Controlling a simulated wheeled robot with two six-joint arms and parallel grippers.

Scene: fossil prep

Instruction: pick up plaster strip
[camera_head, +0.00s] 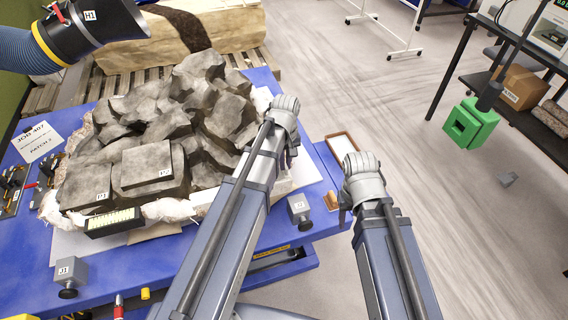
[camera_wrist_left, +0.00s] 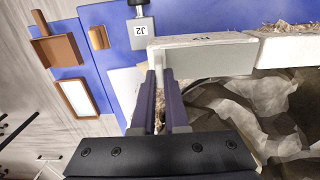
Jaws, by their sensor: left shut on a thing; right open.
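My left gripper (camera_wrist_left: 162,75) is shut on the near end of a pale, block-like piece with a small label, which I take to be the plaster strip (camera_wrist_left: 210,60). The piece lies along the edge of the fossil block, and I cannot tell whether it is lifted clear. In the head view my left gripper (camera_head: 286,108) is at the block's right side, and its arm hides most of that edge. My right gripper (camera_head: 358,172) is open and empty, beyond the table's right edge near the brown tray.
A brown tray with a white inside (camera_head: 343,147) and a grey J2 block (camera_head: 299,208) are at the right. A grey J1 block (camera_head: 70,272) is at front left. A black hose nozzle (camera_head: 100,22) hangs at upper left.

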